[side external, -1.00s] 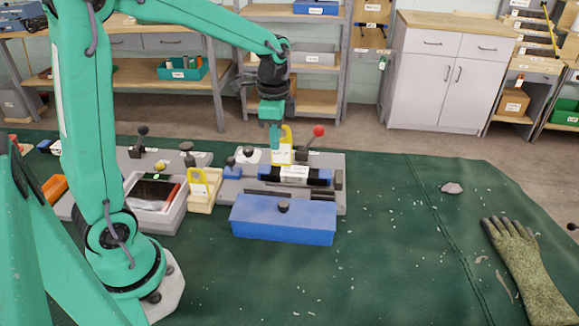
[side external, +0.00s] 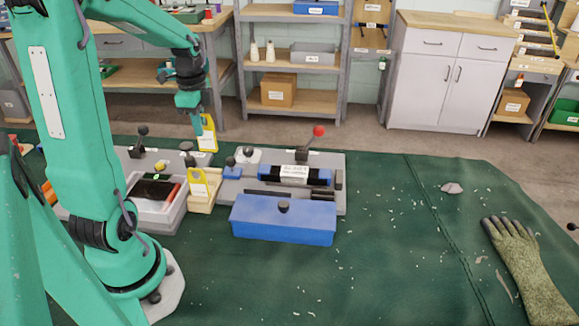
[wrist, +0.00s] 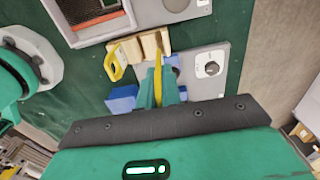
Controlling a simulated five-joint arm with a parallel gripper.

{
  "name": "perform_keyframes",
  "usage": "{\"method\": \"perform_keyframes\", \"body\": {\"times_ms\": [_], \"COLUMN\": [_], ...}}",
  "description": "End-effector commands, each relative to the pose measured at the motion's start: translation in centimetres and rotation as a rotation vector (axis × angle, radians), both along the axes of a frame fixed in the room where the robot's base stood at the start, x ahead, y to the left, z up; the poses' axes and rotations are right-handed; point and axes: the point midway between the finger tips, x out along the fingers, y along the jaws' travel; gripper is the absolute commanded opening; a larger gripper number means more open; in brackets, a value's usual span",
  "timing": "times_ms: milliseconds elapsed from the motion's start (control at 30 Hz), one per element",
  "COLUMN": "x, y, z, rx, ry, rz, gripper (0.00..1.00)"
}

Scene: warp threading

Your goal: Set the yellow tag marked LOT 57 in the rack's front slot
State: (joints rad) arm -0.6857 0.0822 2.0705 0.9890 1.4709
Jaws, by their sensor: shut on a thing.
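My gripper (side external: 197,127) is shut on a yellow tag (side external: 208,136) with a white label, whose print is too small to read. The held tag is upright in the air, above and behind the cream rack (side external: 203,205) in the side view. A second yellow tag (side external: 198,184) stands in the rack, tilted a little. In the wrist view my gripper (wrist: 158,85) holds the tag (wrist: 158,62) nearly edge-on, beside the rack (wrist: 152,42). The standing tag (wrist: 114,64) shows left of it there. The held tag looks apart from the rack.
A grey tray (side external: 150,212) stands left of the rack. A grey fixture (side external: 341,200) with a blue cylinder and a red-knobbed lever (side external: 317,135) stands to the right. A blue lidded box (side external: 283,222) lies in front.

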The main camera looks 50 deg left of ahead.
Motion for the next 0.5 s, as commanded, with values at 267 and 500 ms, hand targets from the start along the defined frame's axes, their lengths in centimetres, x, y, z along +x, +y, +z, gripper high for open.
{"method": "perform_keyframes", "body": {"times_ms": [267, 500], "x": [-0.37, -0.34], "y": [0.35, 0.33], "z": [-0.04, -0.5], "rx": [0.0, 0.0], "ry": [0.0, 0.0], "rz": [-0.001, -0.001], "gripper": [0.0, 0.0]}}
